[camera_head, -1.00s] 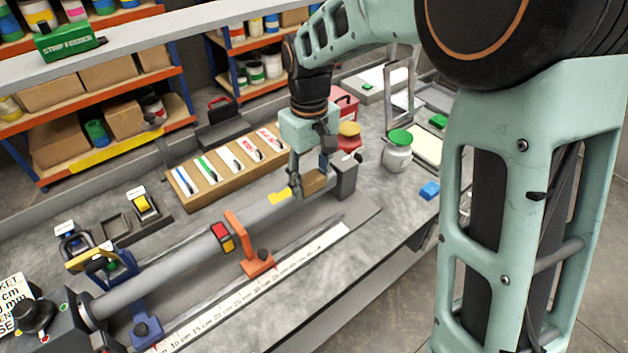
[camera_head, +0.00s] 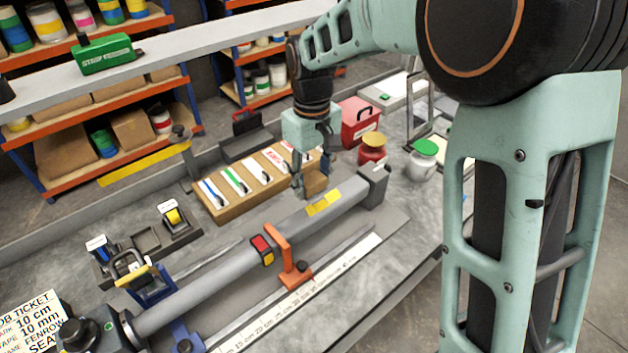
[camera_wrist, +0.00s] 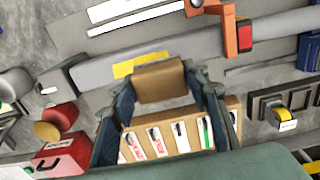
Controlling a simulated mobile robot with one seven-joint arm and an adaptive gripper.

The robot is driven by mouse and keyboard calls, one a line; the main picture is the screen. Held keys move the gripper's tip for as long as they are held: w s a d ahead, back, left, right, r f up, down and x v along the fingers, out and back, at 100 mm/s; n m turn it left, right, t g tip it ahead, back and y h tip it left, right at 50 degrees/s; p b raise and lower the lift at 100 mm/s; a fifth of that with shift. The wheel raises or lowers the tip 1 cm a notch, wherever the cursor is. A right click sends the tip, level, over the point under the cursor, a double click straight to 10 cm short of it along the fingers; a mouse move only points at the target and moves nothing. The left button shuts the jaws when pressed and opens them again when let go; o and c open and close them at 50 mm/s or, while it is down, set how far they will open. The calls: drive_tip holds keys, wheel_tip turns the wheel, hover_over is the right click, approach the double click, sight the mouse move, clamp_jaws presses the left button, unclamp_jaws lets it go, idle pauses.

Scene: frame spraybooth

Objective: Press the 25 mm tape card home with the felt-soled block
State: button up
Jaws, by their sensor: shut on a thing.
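My gripper (camera_head: 306,184) is shut on a brown block (camera_head: 317,182), which also shows between the fingers in the wrist view (camera_wrist: 160,82). The block's sole is hidden. It hangs near the back side of the grey tube, beside a yellow patch (camera_head: 323,203) on the tube. The yellow patch shows in the wrist view (camera_wrist: 138,64) too, partly behind the block. A wooden rack (camera_head: 222,212) of several tape cards with blue, green and red marks lies behind the tube; its right end is partly hidden by my gripper. Which card is 25 mm, I cannot read.
The grey tube (camera_head: 220,283) crosses the bench, with an orange stop (camera_head: 290,262) and a ruler (camera_head: 300,305) in front. A red box (camera_head: 357,125), a red jar (camera_head: 372,150) and a green-lidded jar (camera_head: 422,162) stand at right. A job ticket (camera_head: 28,320) is at lower left.

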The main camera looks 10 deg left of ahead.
sight(335, 197)
drive_tip(key=shift+f+b, duration=2.15)
drive_tip(key=shift+f, duration=0.8)
drive_tip(key=shift+f+b, duration=0.35)
drive_tip(key=shift+f, duration=0.2)
drive_tip(key=shift+w+d+r+p, duration=0.15)
drive_tip(key=shift+w+d+p, duration=0.35)
drive_tip(key=shift+w+d, duration=0.65)
drive_tip(key=shift+w+d+p, duration=0.35)
drive_tip(key=shift+w+d, duration=0.85)
drive_tip(key=shift+w, duration=0.25)
drive_tip(key=shift+s+a+b, duration=0.5)
drive_tip(key=shift+s+a, duration=1.9)
drive_tip(key=shift+s, duration=0.2)
drive_tip(key=shift+w+d+f+p, duration=0.15)
drive_tip(key=shift+w+d+p, duration=0.05)
drive_tip(key=shift+w+d, duration=0.5)
drive_tip(key=shift+w+d+f+p, duration=0.15)
drive_tip(key=shift+w+d, duration=0.45)
drive_tip(key=shift+d, duration=0.05)
drive_tip(key=shift+w+d+r+p, duration=0.1)
drive_tip(key=shift+w+d+p, duration=0.35)
drive_tip(key=shift+w+d, duration=0.8)
drive_tip(key=shift+a, duration=0.2)
